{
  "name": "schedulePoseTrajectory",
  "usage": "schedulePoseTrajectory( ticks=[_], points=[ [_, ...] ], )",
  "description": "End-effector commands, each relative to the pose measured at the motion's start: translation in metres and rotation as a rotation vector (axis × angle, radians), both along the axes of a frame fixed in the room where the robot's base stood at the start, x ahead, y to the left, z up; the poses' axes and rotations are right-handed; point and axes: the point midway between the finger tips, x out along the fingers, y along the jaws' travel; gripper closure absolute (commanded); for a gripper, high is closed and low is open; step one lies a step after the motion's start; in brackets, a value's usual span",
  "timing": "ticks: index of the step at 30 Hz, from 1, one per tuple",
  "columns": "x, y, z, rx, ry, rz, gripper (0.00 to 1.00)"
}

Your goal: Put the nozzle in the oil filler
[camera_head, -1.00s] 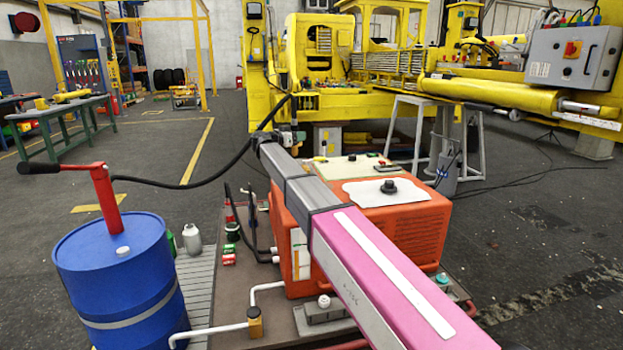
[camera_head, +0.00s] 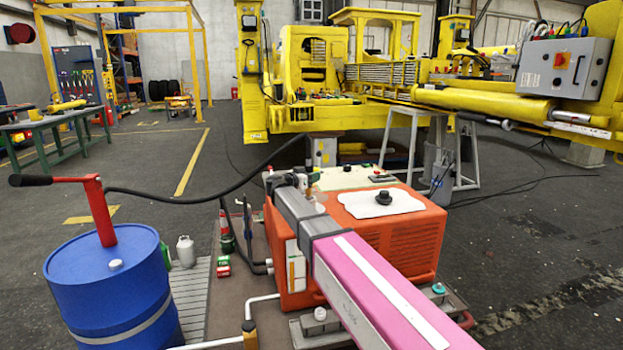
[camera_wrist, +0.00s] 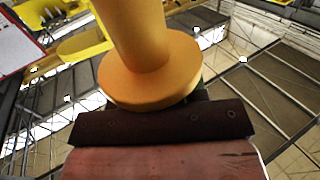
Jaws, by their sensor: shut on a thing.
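My gripper (camera_head: 292,181) sits at the far end of my grey and pink arm, over the back left part of the orange unit (camera_head: 395,245). It is shut on the nozzle, which ends the black hose (camera_head: 215,198); little of the nozzle shows in the head view. In the wrist view, a yellow-orange flanged cylinder (camera_wrist: 150,85) stands close beyond a dark jaw pad (camera_wrist: 160,124). I cannot tell whether it touches the nozzle. A white plate with a black cap (camera_head: 383,198) lies on the unit. I cannot tell which part is the oil filler.
A blue drum (camera_head: 105,285) with a red pump handle (camera_head: 98,210) stands at left, feeding the hose. Small bottles and boxes lie between drum and unit. A grey stand (camera_head: 410,140) and the yellow machine (camera_head: 330,95) are behind. Floor at right is mostly clear.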

Motion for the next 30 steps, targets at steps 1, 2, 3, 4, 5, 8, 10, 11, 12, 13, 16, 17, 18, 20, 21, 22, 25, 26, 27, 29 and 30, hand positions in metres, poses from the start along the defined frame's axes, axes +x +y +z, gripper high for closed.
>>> schedulePoseTrajectory(
  ticks=[1,2,3,4,5,8,10,11,12,13,16,17,18,20,21,22,25,26,27,29,30],
  points=[
    [0.0,0.0,-0.004,-0.001,0.0,0.0,0.95],
    [0.0,0.0,-0.006,-0.001,-0.001,0.0,0.95],
    [0.0,0.0,-0.006,0.0,-0.001,0.0,0.95],
    [0.0,0.0,-0.006,-0.001,-0.002,0.0,0.95],
    [0.0,0.0,-0.006,-0.001,-0.002,0.0,0.95],
    [0.0,0.0,-0.006,0.0,-0.001,0.0,0.95],
    [0.0,0.0,-0.006,0.0,-0.001,0.0,0.95],
    [0.0,0.0,-0.007,0.0,-0.001,0.0,0.95],
    [0.0,0.0,-0.008,0.0,-0.001,0.0,0.95],
    [0.0,0.0,-0.009,0.0,-0.001,0.0,0.95],
    [0.0,0.0,-0.011,0.0,-0.001,0.0,0.95],
    [0.0,0.0,-0.012,0.0,-0.001,0.0,0.95],
    [0.0,0.0,-0.013,0.0,-0.001,0.0,0.95],
    [0.0,0.0,-0.015,0.0,-0.001,0.0,0.95],
    [0.0,0.0,-0.016,0.0,-0.001,0.0,0.95],
    [0.0,0.0,-0.017,0.0,-0.001,0.0,0.95],
    [0.0,0.0,-0.018,0.0,-0.001,0.0,0.95],
    [0.0,0.0,-0.018,0.0,-0.001,0.0,0.95],
    [0.0,0.0,-0.018,0.001,-0.001,0.0,0.57],
    [0.0,0.0,-0.018,0.001,-0.001,0.0,0.38],
    [0.0,0.0,-0.018,0.001,-0.001,0.0,0.35]
  ],
)
